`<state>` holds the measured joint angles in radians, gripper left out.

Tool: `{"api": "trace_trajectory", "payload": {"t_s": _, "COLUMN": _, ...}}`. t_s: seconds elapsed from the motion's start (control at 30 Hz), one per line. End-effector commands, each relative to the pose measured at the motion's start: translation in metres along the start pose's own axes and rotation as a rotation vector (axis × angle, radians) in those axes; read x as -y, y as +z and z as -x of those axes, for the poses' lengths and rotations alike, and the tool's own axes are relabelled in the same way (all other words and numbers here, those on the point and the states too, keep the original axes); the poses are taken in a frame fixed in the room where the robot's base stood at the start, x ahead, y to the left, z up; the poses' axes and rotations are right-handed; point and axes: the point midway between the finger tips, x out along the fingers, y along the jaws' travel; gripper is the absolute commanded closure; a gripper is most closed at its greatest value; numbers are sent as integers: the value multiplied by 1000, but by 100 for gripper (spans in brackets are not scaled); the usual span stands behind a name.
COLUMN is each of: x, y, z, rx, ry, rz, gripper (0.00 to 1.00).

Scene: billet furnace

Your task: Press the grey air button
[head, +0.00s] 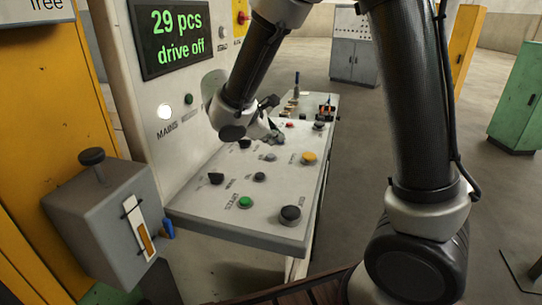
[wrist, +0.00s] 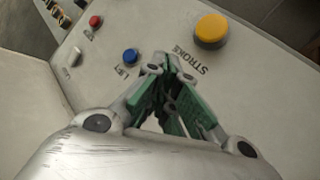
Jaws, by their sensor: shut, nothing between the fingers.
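A sloped control desk (head: 190,207) carries several buttons and knobs. A small grey button (head: 270,157) sits left of the yellow button (head: 309,158) in the head view. Its label is too small to read, so I cannot confirm it is the air button. My gripper (head: 277,137) is low over the middle of the desk, just behind that grey button. In the wrist view my gripper (wrist: 173,62) is shut and empty, its green-padded fingers meeting near the STROKE lettering. It hides the panel below it. Whether the tips touch the desk I cannot tell.
The wrist view shows a blue button (wrist: 131,56) marked LIFT and a red button (wrist: 95,21). A green button (head: 245,202) and a black knob (head: 290,215) are at the desk's near edge. A grey lever box (head: 103,215) stands left. The display (head: 177,36) reads "29 pcs drive off".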

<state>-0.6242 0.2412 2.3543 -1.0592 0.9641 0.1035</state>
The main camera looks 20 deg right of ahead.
Motion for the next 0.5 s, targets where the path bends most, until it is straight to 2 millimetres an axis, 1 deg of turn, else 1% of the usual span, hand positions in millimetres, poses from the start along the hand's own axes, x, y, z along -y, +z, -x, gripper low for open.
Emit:
{"api": "trace_trajectory", "payload": {"t_s": 0.23, "x": -13, "y": 12, "z": 18, "rx": -2, "ry": 1, "rz": -3, "gripper": 100}}
{"api": "trace_trajectory", "payload": {"t_s": 0.5, "x": -16, "y": 17, "z": 23, "rx": 0, "ry": -1, "rz": 1, "gripper": 100}}
